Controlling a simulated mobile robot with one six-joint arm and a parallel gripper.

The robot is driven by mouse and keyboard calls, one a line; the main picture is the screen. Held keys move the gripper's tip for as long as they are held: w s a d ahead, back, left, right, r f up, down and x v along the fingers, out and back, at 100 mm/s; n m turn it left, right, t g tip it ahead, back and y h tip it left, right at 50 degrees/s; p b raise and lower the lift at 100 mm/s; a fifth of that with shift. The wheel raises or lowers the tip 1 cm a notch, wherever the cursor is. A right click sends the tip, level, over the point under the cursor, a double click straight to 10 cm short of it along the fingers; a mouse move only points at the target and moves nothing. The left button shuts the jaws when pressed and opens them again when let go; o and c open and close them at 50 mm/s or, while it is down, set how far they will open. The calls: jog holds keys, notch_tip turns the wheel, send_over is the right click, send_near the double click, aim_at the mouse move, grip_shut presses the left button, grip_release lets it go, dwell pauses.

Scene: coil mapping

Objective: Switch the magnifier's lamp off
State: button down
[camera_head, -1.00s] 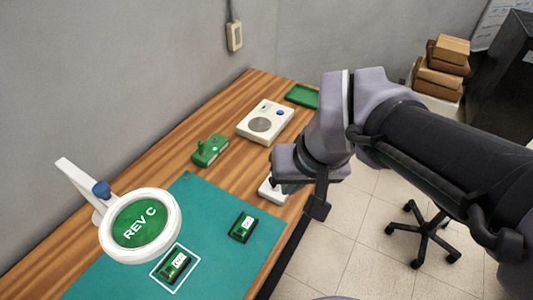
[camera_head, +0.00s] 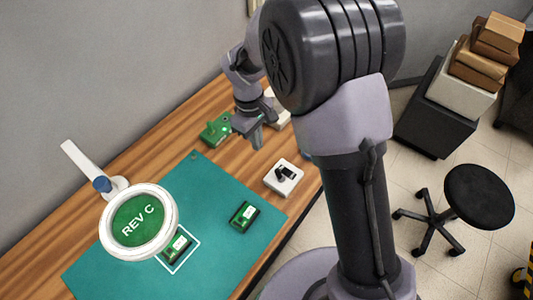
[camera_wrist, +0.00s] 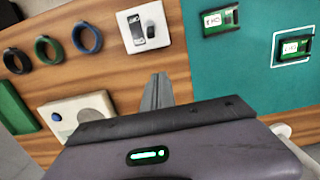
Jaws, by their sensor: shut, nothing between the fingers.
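The magnifier (camera_head: 170,207) has a white ring, a blue joint and a pale arm at the left of the bench. Its lens shows a green face with "REV C". I cannot tell for sure whether its lamp is lit. A small white box (camera_head: 283,177) with a black switch-like part and a dark label stands right of the mat; it also shows in the wrist view (camera_wrist: 134,41). My gripper (camera_head: 256,142) is shut and empty above the bench, behind and left of that box. In the wrist view its fingers (camera_wrist: 158,92) point towards the box, apart from it.
A teal mat (camera_head: 205,190) bears two green boards, one inside a white outline (camera_head: 196,240). A green fixture (camera_head: 215,130) and a white device (camera_wrist: 60,118) with a round grey disc lie near my gripper. Several rings (camera_wrist: 48,50) lie on the wood. A stool (camera_head: 480,195) stands right.

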aim_at(278, 174)
jog(key=f+b, duration=0.1)
jog(key=f, duration=0.2)
jog(key=f+b, duration=0.1)
jog(key=f, duration=0.2)
jog(key=f+b, duration=0.1)
jog(key=f, duration=0.2)
jog(key=shift+s+d+f, duration=0.15)
jog(key=shift+s+d, duration=0.1)
jog(key=shift+d, duration=0.1)
jog(key=shift+s+d+r+b, duration=0.15)
jog(key=shift+s+d+r, duration=0.2)
jog(key=shift+s+d, duration=0.25)
jog(key=shift+s+d+r+b, duration=0.15)
jog(key=shift+s+d+r, duration=0.2)
jog(key=shift+d, duration=0.3)
jog(key=shift+s+d+r, duration=0.1)
jog(key=shift+s+d, duration=0.05)
jog(key=shift+d, duration=0.05)
